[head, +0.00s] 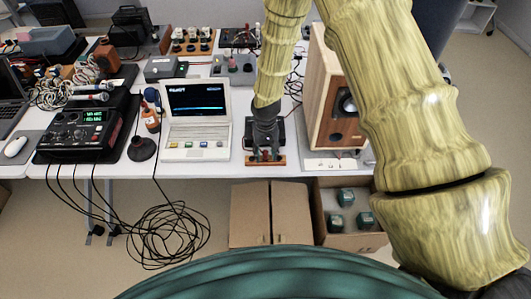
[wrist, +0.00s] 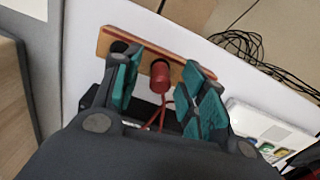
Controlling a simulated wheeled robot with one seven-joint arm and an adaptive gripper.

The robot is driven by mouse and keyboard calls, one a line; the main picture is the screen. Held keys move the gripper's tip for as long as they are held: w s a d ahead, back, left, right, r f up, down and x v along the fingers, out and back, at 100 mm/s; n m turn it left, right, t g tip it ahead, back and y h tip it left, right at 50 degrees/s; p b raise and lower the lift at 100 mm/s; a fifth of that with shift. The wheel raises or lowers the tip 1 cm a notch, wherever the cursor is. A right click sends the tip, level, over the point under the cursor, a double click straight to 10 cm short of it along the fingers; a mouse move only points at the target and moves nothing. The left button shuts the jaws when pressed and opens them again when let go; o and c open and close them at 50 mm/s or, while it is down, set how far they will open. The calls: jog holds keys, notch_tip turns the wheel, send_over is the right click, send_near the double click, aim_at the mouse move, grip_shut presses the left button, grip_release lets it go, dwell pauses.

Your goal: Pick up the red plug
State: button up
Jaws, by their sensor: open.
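The red plug (wrist: 160,76) shows in the wrist view, between the two teal finger pads of my gripper (wrist: 163,85). It is at a wooden strip (wrist: 185,64) with a dark round socket or plug beside it, and a red cable hangs from it. The pads stand apart on either side of the plug, with a gap showing. In the head view my gripper (head: 266,154) points down at the wooden strip (head: 279,161) near the table's front edge. There the red plug is small and mostly hidden by the fingers.
A cream laptop-like computer (head: 198,118) stands left of my gripper, and a wooden speaker (head: 333,90) to the right. A white power strip (head: 330,163) lies before the speaker. Black cables (head: 165,232) hang at left.

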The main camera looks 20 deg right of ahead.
jog(key=shift+f, duration=0.4)
grip_shut()
jog(key=shift+r, duration=0.15)
jog(key=shift+r+b, duration=0.6)
jog(key=shift+r, duration=0.35)
jog(key=s+a+r+b, duration=0.1)
jog(key=s+a+b, duration=0.1)
jog(key=s, duration=0.5)
jog(key=s+a+r+b, duration=0.2)
jog(key=s+a+b, duration=0.1)
jog(key=s, duration=0.5)
jog(key=shift+a, duration=0.2)
